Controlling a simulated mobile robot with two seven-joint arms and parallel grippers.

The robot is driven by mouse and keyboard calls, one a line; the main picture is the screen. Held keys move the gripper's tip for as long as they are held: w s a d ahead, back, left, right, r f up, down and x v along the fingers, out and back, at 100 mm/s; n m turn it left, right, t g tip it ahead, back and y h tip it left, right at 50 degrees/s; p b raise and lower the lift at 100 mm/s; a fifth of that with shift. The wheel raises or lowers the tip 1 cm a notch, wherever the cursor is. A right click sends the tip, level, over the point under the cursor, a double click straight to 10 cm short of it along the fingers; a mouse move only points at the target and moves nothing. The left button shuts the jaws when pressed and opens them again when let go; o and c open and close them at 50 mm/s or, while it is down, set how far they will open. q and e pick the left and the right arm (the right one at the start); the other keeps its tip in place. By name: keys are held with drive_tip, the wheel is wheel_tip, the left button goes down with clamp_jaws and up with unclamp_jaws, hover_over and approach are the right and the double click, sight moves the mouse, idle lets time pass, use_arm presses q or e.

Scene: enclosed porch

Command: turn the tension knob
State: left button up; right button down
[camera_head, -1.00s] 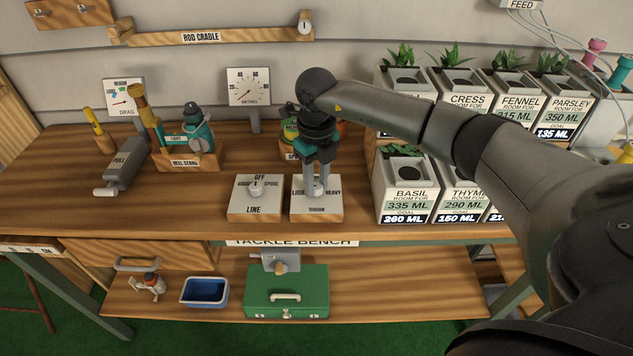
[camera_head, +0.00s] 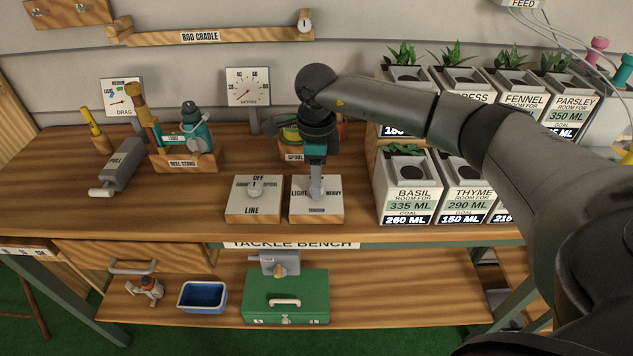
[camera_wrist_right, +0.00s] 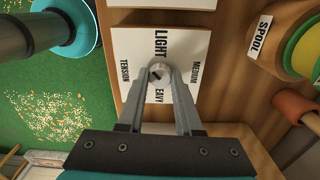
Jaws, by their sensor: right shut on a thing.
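The tension knob (camera_wrist_right: 158,72) is a small grey knob on a white-topped wooden block (camera_head: 317,207) marked LIGHT, MEDIUM, HEAVY and TENSION. The block stands near the bench's front edge. My right gripper (camera_head: 316,190) points down over the block. In the right wrist view my right gripper (camera_wrist_right: 160,76) has its two fingers closed on either side of the knob. In the head view the fingers mostly hide the knob. My left gripper is in neither view.
The LINE knob block (camera_head: 254,210) stands just left of the tension block. Herb planters (camera_head: 405,190) stand close on the right. A reel on its stand (camera_head: 186,155), a gauge (camera_head: 248,88) and a spool holder (camera_head: 293,156) are behind.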

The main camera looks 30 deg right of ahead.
drive_tip(key=shift+n, duration=0.5)
drive_tip(key=shift+r, duration=0.1)
drive_tip(key=c, duration=0.6)
unclamp_jaws()
wheel_tip(320, 180, up, 15)
drive_tip(key=shift+r+p, duration=0.1)
drive_tip(key=shift+p, duration=0.45)
